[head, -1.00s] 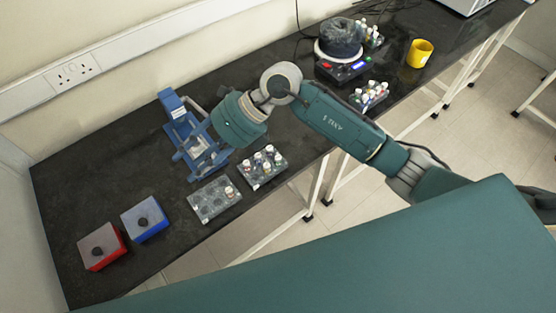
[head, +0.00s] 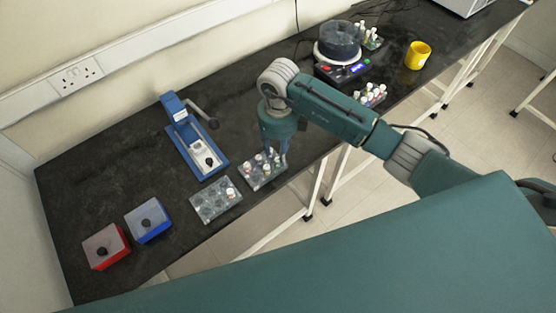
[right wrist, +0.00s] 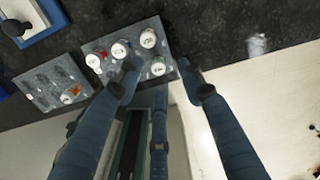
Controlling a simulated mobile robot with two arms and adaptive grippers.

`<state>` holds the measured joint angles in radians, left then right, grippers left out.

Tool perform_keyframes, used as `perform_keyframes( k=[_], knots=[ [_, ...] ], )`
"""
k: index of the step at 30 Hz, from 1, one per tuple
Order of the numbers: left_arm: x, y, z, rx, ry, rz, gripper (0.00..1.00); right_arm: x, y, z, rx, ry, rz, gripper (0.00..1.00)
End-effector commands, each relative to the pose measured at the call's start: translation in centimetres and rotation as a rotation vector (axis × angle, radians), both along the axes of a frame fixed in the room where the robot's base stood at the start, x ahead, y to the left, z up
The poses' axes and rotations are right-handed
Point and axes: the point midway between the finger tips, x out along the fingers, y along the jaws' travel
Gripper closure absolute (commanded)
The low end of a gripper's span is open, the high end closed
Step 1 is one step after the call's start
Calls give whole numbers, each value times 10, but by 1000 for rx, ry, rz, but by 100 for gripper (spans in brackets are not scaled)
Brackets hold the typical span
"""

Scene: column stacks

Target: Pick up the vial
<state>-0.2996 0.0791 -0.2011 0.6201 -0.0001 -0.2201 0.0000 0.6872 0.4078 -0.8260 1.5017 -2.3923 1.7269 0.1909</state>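A grey rack (head: 255,182) near the bench's front edge holds several capped vials; it also shows in the right wrist view (right wrist: 172,29). My right gripper (head: 275,154) points down over this rack. In the right wrist view my gripper (right wrist: 160,72) is open, its fingertips on either side of a green-ringed white-capped vial (right wrist: 158,67) at the rack's near edge. Red-ringed vials (right wrist: 93,61) and white-capped vials (right wrist: 148,38) stand beside it. I cannot tell whether the fingers touch any vial. My left gripper is not in view.
A second rack (head: 203,207) with few vials sits to the left. A blue press-like device (head: 184,131) stands behind. Red (head: 104,260) and blue (head: 140,233) boxes lie farther left. A round black-topped device (head: 340,43) and yellow cup (head: 418,54) are at the right.

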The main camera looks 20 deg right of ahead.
Motion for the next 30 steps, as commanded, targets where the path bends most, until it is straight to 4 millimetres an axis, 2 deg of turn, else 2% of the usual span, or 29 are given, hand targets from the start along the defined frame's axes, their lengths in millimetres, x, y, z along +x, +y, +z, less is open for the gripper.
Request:
perform_keyframes(
  k=[1, 3, 7, 16, 21, 30],
  knots=[
    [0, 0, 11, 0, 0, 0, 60, -2, 2, -4, 1, 8, -1, 62],
    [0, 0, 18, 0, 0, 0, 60, -2, 3, -15, 1, 9, -1, 62],
    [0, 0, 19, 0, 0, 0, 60, 0, 3, -33, 2, 4, -1, 62],
    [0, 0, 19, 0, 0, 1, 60, 0, 2, -39, 1, 1, 2, 62],
    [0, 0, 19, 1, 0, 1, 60, 0, 2, -39, 1, 0, 1, 95],
    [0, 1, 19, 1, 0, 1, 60, 1, 2, -39, 1, 0, 1, 98]
  ],
)
